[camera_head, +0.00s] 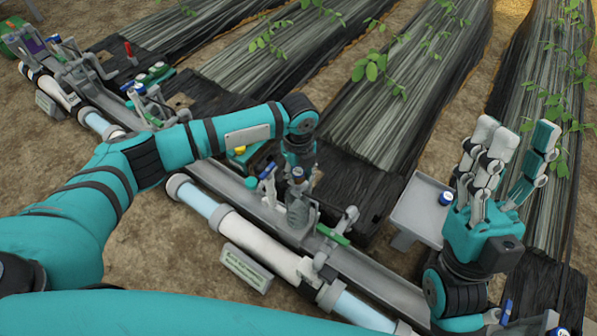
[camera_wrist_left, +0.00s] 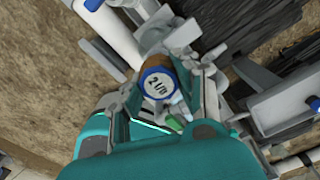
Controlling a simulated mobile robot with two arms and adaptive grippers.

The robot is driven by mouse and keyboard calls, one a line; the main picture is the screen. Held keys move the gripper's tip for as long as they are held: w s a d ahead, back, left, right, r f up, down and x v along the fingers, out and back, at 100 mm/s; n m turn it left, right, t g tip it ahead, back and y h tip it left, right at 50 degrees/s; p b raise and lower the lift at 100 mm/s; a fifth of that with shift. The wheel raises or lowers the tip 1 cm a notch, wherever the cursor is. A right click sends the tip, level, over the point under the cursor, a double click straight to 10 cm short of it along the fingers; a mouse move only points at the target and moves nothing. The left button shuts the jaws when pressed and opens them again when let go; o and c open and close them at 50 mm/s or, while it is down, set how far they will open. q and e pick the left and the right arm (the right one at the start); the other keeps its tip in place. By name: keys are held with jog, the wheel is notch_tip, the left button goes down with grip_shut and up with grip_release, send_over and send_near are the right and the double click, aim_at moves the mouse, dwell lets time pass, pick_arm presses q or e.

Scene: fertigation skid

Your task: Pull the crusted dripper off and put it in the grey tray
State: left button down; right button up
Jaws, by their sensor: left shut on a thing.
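My left gripper (camera_head: 298,196) reaches down over the grey rail and is shut on a dripper with a blue-rimmed cap (camera_head: 298,174). In the left wrist view this dripper (camera_wrist_left: 159,83) has a white top marked "2 l/h" and a brown crusted side, between the fingers of the left gripper (camera_wrist_left: 165,92). The fingers hide its lower end, so I cannot tell whether it is still on its fitting. The grey tray (camera_head: 412,215) stands right of the rail, with a blue-capped dripper (camera_head: 446,198) on it. My right gripper (camera_head: 514,165) is open and empty, fingers up, right of the tray.
A white pipe (camera_head: 262,242) with clear blue sections runs along the grey rail (camera_head: 225,180). Valves and a green-handled clamp (camera_head: 333,235) stand up from the rail. A label plate (camera_head: 246,268) lies in front. Black-covered plant beds (camera_head: 390,110) lie behind. Most of the tray is bare.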

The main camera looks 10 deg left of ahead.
aim_at(299, 172)
pick_arm(q)
notch_tip(299, 172, up, 2)
jog(key=shift+p, duration=0.95)
jog(key=shift+r+p, duration=0.6)
jog(key=shift+p, duration=0.15)
pick_arm(e)
jog(key=w+a+f+g+h, duration=0.1)
jog(key=w+f+g+h, duration=0.2)
jog(key=w+f+g, duration=0.6)
pick_arm(q)
jog(key=shift+r+p, duration=0.5)
jog(key=shift+p, duration=0.1)
jog(key=shift+r+p, duration=0.55)
jog(key=shift+p, duration=0.15)
pick_arm(e)
notch_tip(299, 172, down, 10)
jog(key=w+d+g+h, duration=0.1)
jog(key=g+h, duration=0.1)
jog(key=g, duration=0.4)
jog(key=shift+d+r, duration=0.1)
